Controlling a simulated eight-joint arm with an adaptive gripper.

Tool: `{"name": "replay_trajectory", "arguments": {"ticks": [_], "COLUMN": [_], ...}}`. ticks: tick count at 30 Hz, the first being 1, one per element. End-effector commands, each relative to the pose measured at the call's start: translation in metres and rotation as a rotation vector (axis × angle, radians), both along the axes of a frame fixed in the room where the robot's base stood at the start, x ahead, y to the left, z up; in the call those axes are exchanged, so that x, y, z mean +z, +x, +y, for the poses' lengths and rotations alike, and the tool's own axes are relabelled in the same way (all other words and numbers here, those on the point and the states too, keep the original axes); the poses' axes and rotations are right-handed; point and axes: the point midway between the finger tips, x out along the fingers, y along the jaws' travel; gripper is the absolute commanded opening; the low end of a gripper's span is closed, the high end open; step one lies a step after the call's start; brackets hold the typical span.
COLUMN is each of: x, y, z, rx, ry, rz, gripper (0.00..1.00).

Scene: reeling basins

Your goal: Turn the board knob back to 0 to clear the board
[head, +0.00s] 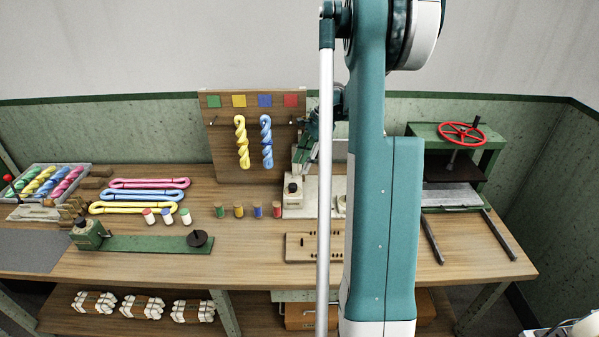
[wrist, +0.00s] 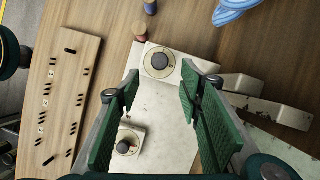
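A knob (wrist: 160,62) with a dark cap on a round marked dial sits at the far end of a pale panel (wrist: 165,110). In the head view this knob (head: 292,188) is at the panel's left. A second dark knob (wrist: 125,147) is nearer in the wrist view. I cannot tell from markings which is the board knob, and the settings are too small to read. My gripper (wrist: 160,85) is open and empty, its green fingers apart above the panel. In the head view my gripper (head: 300,165) is partly hidden by my arm. The upright board (head: 222,160) holds yellow (head: 242,142) and blue (head: 266,142) twisted skeins.
Several coloured spools (head: 239,210) stand left of the panel. A wooden peg board (head: 298,257) lies in front. White blocks (wrist: 265,100) stand beside the panel on the gripper's right. A press with a red wheel (head: 462,133) is at the right. Looped skeins (head: 140,195) lie left.

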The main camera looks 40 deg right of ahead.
Motion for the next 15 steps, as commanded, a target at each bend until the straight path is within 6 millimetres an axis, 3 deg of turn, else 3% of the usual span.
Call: {"name": "replay_trajectory", "arguments": {"ticks": [6, 15], "x": [0.015, 0.017], "y": [-0.003, -0.004], "z": [-0.005, -0.006], "rx": [0.000, 0.000], "ry": [0.000, 0.000], "rz": [0.000, 0.000], "gripper": [0.37, 0.37]}}
